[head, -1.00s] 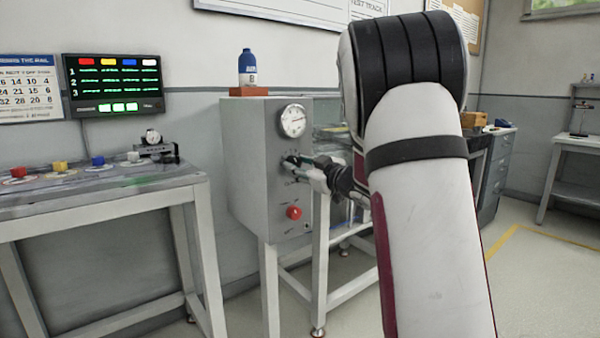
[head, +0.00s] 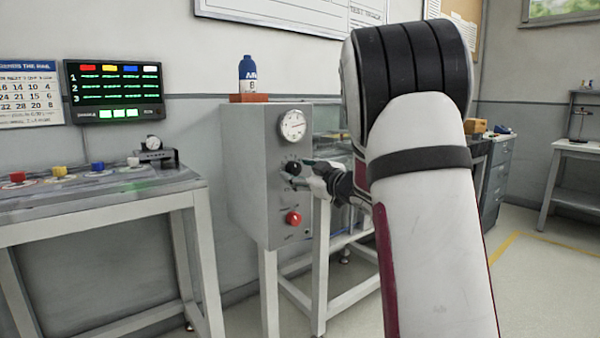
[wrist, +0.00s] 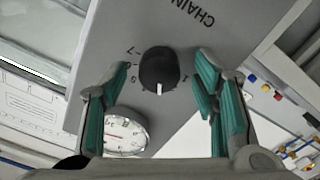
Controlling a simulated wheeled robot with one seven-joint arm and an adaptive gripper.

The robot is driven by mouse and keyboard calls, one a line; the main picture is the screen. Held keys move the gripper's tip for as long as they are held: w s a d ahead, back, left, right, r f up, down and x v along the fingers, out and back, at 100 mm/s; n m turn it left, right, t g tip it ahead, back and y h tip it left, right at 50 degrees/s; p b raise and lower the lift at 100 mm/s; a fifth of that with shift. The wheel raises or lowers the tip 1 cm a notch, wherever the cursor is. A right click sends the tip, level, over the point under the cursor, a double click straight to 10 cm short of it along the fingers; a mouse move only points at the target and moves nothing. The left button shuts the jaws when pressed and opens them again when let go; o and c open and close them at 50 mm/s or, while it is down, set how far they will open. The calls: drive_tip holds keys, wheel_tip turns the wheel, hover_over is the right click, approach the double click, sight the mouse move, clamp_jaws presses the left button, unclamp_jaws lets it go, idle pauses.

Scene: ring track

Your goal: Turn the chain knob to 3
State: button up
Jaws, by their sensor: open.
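The black chain knob (wrist: 158,68) sits on the grey cabinet's face under the word CHAIN in the wrist view. Its white pointer line lies between the 5 and the 1 marks; no 3 is legible there. The knob also shows small in the head view (head: 292,167). My gripper (wrist: 162,74) is open, its green-padded fingers on either side of the knob in the wrist picture, with visible gaps. In the head view my gripper (head: 298,175) is at the cabinet front, just by the knob. Its exact distance from the panel is unclear.
A round white gauge (head: 293,125) is above the knob and a red button (head: 293,218) below it. A blue bottle (head: 247,75) stands on a red block on the cabinet (head: 250,165). A workbench (head: 110,200) stands left; a lit screen (head: 113,92) hangs behind it.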

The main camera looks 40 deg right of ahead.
drive_tip(key=s, duration=1.2)
drive_tip(key=shift+d, duration=0.2)
